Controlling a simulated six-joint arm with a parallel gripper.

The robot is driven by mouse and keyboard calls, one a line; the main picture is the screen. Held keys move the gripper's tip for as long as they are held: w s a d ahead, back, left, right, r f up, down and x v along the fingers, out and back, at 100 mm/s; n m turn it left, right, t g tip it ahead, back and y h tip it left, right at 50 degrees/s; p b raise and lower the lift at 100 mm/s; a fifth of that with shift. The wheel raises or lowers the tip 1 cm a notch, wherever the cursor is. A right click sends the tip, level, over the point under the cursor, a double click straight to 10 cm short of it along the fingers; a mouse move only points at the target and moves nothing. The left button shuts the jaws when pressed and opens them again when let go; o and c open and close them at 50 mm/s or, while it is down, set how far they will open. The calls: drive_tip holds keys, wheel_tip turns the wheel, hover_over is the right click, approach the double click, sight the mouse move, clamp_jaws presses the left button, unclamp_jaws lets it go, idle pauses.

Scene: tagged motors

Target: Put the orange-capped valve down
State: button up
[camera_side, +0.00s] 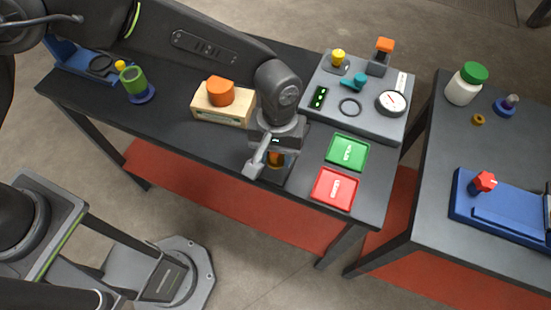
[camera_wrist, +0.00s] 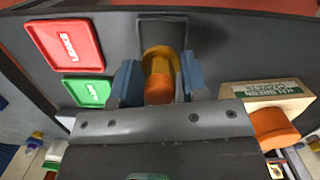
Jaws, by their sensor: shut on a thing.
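The orange-capped valve (camera_wrist: 158,88) has an orange cap and a yellowish collar. It sits between the two blue fingers of my gripper (camera_wrist: 158,82) in the wrist view. In the side view my gripper (camera_side: 268,160) is low over the front of the black table, and a bit of the valve (camera_side: 276,158) shows beside a finger. The gripper is shut on the valve. A dark square pad (camera_wrist: 161,31) lies just beyond the valve in the wrist view. The valve's lower end is hidden, so I cannot tell whether it touches the pad.
Right of my gripper are a green tray (camera_side: 348,152) and a red tray (camera_side: 335,188). A wooden block (camera_side: 222,108) with an orange knob (camera_side: 221,91) stands to the left. A grey panel (camera_side: 340,110) with valves and a gauge lies behind. The table's front edge is close.

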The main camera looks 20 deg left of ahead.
sight(276, 162)
drive_tip(key=shift+f, duration=1.8)
drive_tip(key=shift+f, duration=0.6)
drive_tip(key=o, duration=1)
drive_tip(key=shift+r, duration=0.1)
drive_tip(key=r, duration=0.4)
drive_tip(key=w+r, duration=0.1)
drive_tip(key=r, duration=0.8)
drive_tip(key=shift+w+a, duration=0.2)
drive_tip(key=shift+w, duration=0.05)
